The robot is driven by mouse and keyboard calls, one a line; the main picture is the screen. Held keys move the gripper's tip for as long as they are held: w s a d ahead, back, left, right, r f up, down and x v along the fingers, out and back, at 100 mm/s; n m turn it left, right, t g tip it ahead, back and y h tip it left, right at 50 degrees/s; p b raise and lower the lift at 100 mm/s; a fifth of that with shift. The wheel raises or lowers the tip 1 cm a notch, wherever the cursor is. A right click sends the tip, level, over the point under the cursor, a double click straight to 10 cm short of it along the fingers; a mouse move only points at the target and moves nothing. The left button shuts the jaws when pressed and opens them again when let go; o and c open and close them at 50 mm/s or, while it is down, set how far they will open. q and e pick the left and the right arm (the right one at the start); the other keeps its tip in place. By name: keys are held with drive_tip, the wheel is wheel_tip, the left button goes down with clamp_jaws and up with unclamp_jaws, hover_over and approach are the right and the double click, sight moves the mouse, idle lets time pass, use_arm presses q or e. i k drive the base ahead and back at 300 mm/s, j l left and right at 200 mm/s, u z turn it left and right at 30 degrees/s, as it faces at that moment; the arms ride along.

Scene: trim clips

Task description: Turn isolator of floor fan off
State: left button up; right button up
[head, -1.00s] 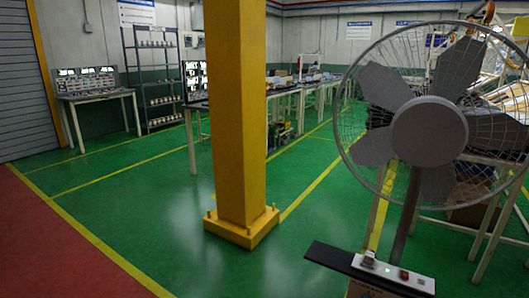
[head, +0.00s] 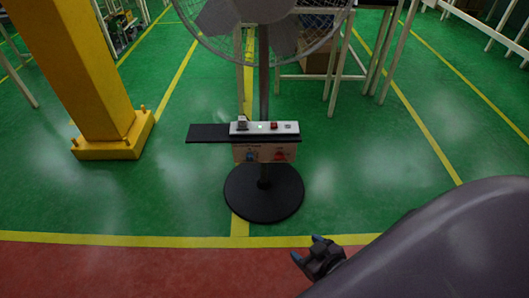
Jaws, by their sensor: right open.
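The floor fan (head: 264,95) stands ahead of me on a round black base (head: 264,192), its cage cut off at the top of the head view. A white control box (head: 264,128) sits on a dark shelf (head: 207,133) on its pole. The box carries a grey knob-like switch (head: 242,122) at the left, a small lit spot and a red button (head: 274,125). A panel below shows a blue and a red part; which part is the isolator, I cannot tell. My right gripper (head: 307,249) is open and empty, lower and nearer than the box, apart from it. My left gripper is out of view.
A yellow pillar (head: 85,70) with a square foot stands to the left. White table legs (head: 345,70) stand behind the fan at the right. Green floor around the fan base is clear, and a yellow line (head: 130,240) borders the red floor.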

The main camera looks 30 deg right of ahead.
sight(279, 155)
drive_tip(key=z, duration=1.1)
drive_tip(key=i+u, duration=0.1)
drive_tip(key=u, duration=0.25)
drive_tip(key=i+l+u, duration=0.1)
drive_tip(key=u, duration=0.3)
drive_tip(key=i+l+u, duration=0.1)
drive_tip(key=u, duration=0.25)
